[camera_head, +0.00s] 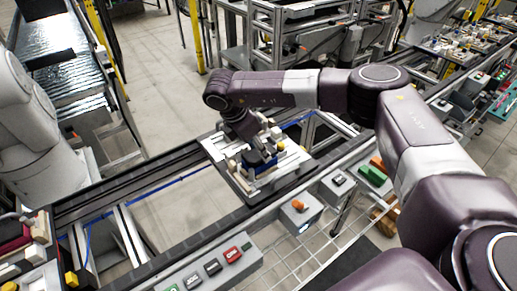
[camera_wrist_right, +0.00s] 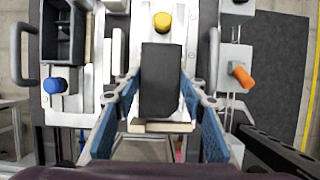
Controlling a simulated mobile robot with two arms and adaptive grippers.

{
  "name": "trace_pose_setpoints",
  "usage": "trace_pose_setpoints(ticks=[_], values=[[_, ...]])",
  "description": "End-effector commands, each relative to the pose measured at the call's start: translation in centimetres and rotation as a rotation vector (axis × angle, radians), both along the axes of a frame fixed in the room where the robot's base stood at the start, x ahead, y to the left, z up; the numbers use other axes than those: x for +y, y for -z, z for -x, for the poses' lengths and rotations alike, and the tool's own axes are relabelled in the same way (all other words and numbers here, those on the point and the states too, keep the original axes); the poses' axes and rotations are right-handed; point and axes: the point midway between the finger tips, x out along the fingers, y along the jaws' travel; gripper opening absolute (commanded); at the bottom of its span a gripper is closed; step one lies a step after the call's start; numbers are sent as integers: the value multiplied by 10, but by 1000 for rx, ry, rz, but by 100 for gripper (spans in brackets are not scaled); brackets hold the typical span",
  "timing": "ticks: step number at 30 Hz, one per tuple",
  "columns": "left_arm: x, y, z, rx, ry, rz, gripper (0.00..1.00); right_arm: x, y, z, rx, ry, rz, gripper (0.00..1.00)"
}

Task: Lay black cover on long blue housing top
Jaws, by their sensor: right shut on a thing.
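My right gripper (camera_wrist_right: 161,92) is shut on the black cover (camera_wrist_right: 161,68), a long dark block held between its two blue fingers. In the head view the right gripper (camera_head: 257,154) points down over a pallet fixture (camera_head: 239,183) on the conveyor. The cover is upright in the wrist picture, over a light fixture plate. I cannot make out the long blue housing; blue near the fingers in the head view may be the fingers themselves. Whether the cover touches anything below is hidden. My left gripper is not in view.
A yellow knob (camera_wrist_right: 162,21) stands just beyond the cover. A blue knob (camera_wrist_right: 55,85) and a dark bin (camera_wrist_right: 64,35) are at left, an orange knob (camera_wrist_right: 241,75) at right. A button panel (camera_head: 209,268) lines the near conveyor edge.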

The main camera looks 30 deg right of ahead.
Motion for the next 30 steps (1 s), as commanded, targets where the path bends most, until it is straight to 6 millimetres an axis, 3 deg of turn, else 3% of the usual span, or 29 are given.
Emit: trace_pose_setpoints(ticks=[26,27,30], values=[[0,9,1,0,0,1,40,0,8,0,0,0,0,18],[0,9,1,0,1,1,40,0,8,0,0,0,0,43],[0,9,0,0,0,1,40,0,8,0,0,0,0,54]])
